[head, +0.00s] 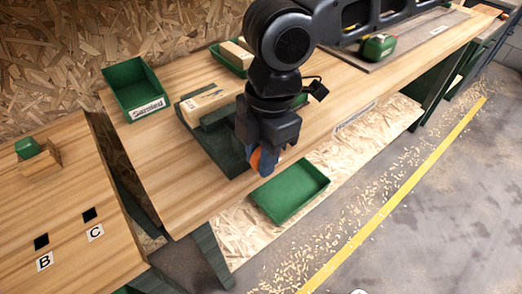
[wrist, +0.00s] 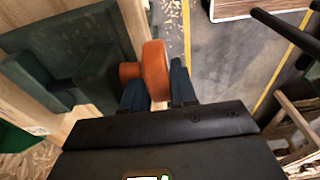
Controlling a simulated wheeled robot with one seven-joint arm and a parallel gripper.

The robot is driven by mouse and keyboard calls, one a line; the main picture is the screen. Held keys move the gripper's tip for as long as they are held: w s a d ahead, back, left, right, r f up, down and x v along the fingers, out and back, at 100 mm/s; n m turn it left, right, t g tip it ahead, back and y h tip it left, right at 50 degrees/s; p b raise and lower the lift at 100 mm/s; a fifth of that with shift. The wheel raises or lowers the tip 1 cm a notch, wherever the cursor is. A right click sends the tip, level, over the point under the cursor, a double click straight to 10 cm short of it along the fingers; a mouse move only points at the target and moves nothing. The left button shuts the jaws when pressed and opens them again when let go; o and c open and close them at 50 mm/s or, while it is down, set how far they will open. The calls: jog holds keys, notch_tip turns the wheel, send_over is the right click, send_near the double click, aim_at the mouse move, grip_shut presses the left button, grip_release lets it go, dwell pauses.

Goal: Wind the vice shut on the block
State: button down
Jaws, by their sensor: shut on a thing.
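The dark green vice (head: 221,141) sits at the front edge of the wooden bench. A pale wooden block (head: 209,102) with printing on it lies at its back part; whether the jaws touch the block on both sides I cannot tell. The orange handle (head: 256,160) of the vice shows below my gripper (head: 268,158), mostly hidden by it. In the wrist view the handle (wrist: 155,70) stands between the two blue-grey fingers of my gripper (wrist: 158,95), which is shut on it. The vice body (wrist: 70,60) shows at the left there.
A labelled green bin (head: 137,88) stands left of the vice, and another green bin (head: 231,58) with wood behind. A green tray (head: 291,190) lies below the bench front. A green-and-black tool (head: 378,46) lies at the back right. A side table (head: 62,210) bears labels B and C.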

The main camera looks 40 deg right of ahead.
jog(key=y+p, duration=0.1)
jog(key=y, duration=0.2)
jog(key=shift+d+r+y, duration=0.1)
jog(key=shift+d+y, duration=0.05)
jog(key=shift+y, duration=0.15)
jog(key=y+b, duration=0.2)
jog(key=y, duration=0.1)
jog(key=shift+d+f+y+b, duration=0.2)
jog(key=shift+y+b, duration=0.1)
jog(key=shift+b, duration=0.05)
jog(key=y+b, duration=0.2)
jog(key=b, duration=0.2)
jog(key=y+b, duration=0.3)
jog(key=b, duration=0.1)
jog(key=shift+d+f, duration=0.2)
jog(key=y+b, duration=0.2)
jog(key=b, duration=0.3)
jog(key=shift+d+r+y, duration=0.1)
jog(key=shift+d+y, duration=0.05)
jog(key=shift+y, duration=0.15)
jog(key=shift+r+y+b, duration=0.15)
jog(key=shift+y+b, duration=0.25)
jog(key=shift+b, duration=0.25)
jog(key=shift+r, duration=0.1)
jog(key=c, duration=1.3)
grip_release()
jog(key=shift+o, duration=0.2)
jog(key=shift+d, duration=0.15)
